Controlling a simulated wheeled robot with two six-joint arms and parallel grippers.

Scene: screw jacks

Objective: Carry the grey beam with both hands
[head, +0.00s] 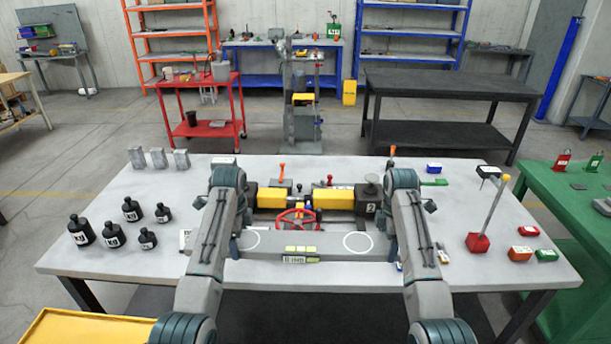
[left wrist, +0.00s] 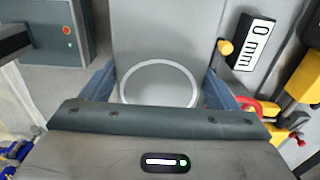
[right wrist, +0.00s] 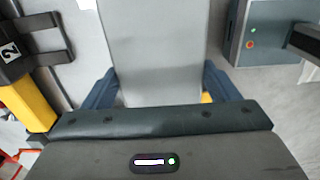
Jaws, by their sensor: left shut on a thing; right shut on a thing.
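The grey beam (head: 310,246) lies crosswise near the front of the table, with a white ring near each end and a small label in its middle. My left gripper (head: 242,240) is shut on its left end; in the left wrist view the beam (left wrist: 160,50) with a ring passes between both fingers (left wrist: 160,88). My right gripper (head: 392,248) is shut on its right end; in the right wrist view the beam (right wrist: 155,50) runs between the fingers (right wrist: 160,90). My arms partly hide both ends. I cannot tell whether the beam touches the table.
Behind the beam are a red handwheel (head: 296,221), yellow cylinders (head: 333,199) and a black block marked 2 (head: 369,206). A red-based post (head: 478,241) and small red (head: 520,254) and green boxes (head: 547,255) stand right.

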